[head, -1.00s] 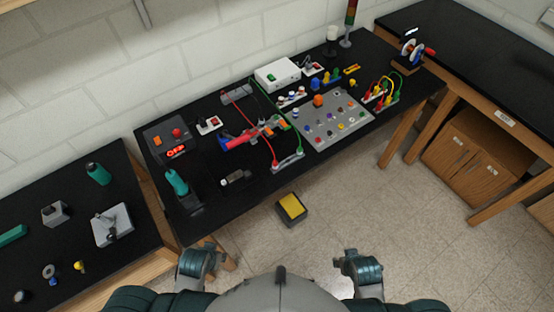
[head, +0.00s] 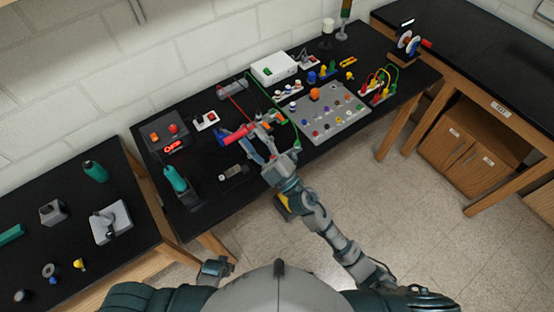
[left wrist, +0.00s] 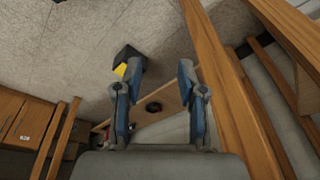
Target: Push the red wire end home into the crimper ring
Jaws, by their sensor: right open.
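The crimper (head: 233,134), with red handles, lies on the black bench in the head view. My right gripper (head: 263,144) is open over its right part and hides much of it. The red wire (head: 237,105) runs from the back of the bench towards the crimper. Its end and the crimper ring are too small or hidden to make out, and I cannot tell whether the gripper touches either. My left gripper (head: 215,268) is low near my body, away from the bench. In the left wrist view (left wrist: 158,75) its fingers are apart and empty.
A grey panel with knobs (head: 330,112) lies right of the crimper, and a green wire (head: 258,88) runs behind. A black-and-yellow box (head: 284,203) is on the floor, partly behind my right arm.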

